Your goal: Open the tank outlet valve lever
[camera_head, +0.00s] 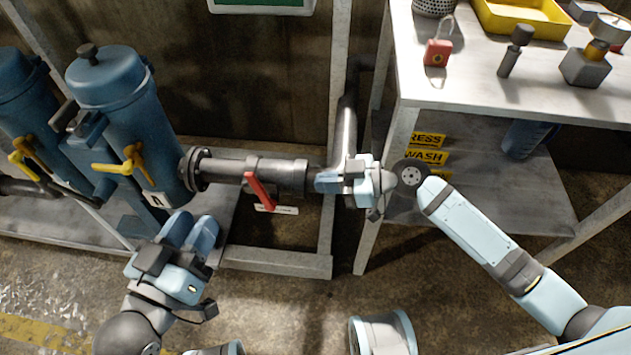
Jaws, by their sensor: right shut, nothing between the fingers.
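The red valve lever (259,191) is on the grey outlet pipe (226,171) that runs right from the blue tank (123,118). It slants down and slightly right across the pipe, with a small white label below it. My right gripper (322,181) is shut and empty. It points left at the pipe's right end, to the right of the lever and apart from it in the picture. My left gripper (192,230) is lower left of the lever, fingers pointing up, below the tank. Neither gripper holds the lever.
Yellow valve handles (123,163) sit on the blue tanks. A metal table (480,92) at upper right carries a red padlock (437,52), a yellow tray (522,18) and small fittings. A steel frame rail (275,262) runs below the pipe. Open floor lies in front.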

